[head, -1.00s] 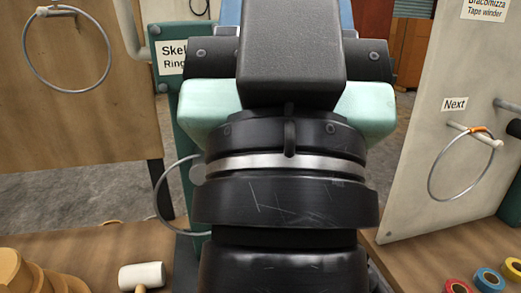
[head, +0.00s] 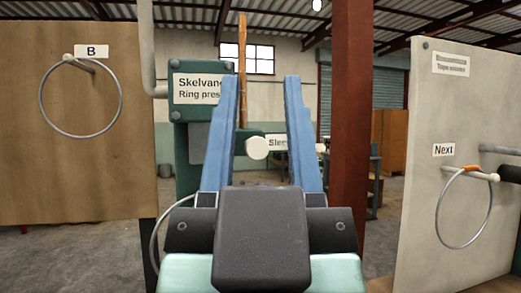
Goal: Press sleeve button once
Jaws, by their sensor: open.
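The green ring press (head: 193,90) stands ahead, with a sign reading "Skelvan… Ring pres…". A label starting "Slee" (head: 277,142) shows between my fingers, partly hidden by the right finger. A round white button (head: 257,148) sits just left of that label on a green part of the press. A small white knob (head: 321,148) shows just right of my right finger; I cannot tell which of the two the label names. My gripper (head: 262,80) is open and empty, its two blue fingers pointing up and away on either side of the white button in this view. I cannot tell the depth between them.
A wooden board (head: 75,150) with a hanging ring under label "B" stands at left. A pale board (head: 460,130) with a ring under "Next" stands at right. A brown post (head: 350,110) rises right of my gripper. A wooden stick (head: 242,70) stands upright behind the fingers.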

